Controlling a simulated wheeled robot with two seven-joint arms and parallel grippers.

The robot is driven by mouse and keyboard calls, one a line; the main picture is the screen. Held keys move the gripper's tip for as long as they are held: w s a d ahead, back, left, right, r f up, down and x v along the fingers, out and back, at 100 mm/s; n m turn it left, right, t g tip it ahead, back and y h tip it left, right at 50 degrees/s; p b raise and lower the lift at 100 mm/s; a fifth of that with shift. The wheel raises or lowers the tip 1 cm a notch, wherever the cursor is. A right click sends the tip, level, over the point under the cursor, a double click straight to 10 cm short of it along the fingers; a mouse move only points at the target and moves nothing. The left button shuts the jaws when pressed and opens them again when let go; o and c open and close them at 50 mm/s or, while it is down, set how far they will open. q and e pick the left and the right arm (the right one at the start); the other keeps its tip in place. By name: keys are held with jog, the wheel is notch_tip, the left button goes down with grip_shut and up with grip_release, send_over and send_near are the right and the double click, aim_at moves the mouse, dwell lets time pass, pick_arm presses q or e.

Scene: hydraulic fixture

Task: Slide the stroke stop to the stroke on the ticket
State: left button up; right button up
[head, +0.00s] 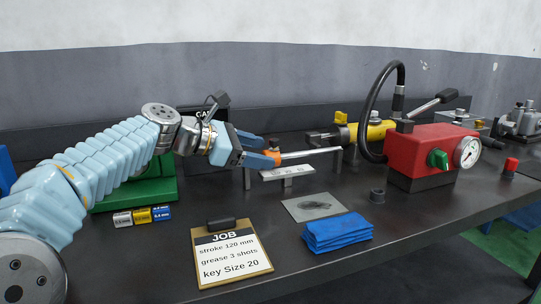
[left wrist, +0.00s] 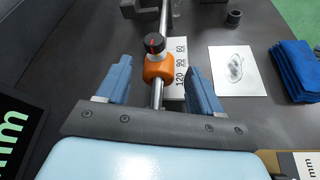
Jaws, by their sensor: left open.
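The orange stroke stop (head: 273,157) sits around a steel rod (head: 315,153). In the left wrist view the stop (left wrist: 158,68) has a black knob (left wrist: 154,43) with a red mark on top. A white scale (head: 287,173) beside the rod reads 60, 90 and 120, and the stop appears beside the 90. The job ticket (head: 231,252) reads stroke 120 mm, grease 3 shots, key Size 20. My left gripper (head: 262,152) is open, with one finger on each side of the rod, close to the stop. No grip on it shows. My right gripper is out of view.
A yellow cylinder (head: 372,132) and a red pump (head: 428,150) with a gauge and black hose stand to the right. A blue cloth (head: 337,233) and a stained white sheet (head: 314,206) lie in front. Small coloured blocks (head: 142,216) lie at left. A black ring (head: 377,196) stands near the pump.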

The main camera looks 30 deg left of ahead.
aim_at(265, 153)
pick_arm(q)
jog(key=shift+x, duration=1.85)
jog(key=shift+s, duration=0.1)
grip_shut()
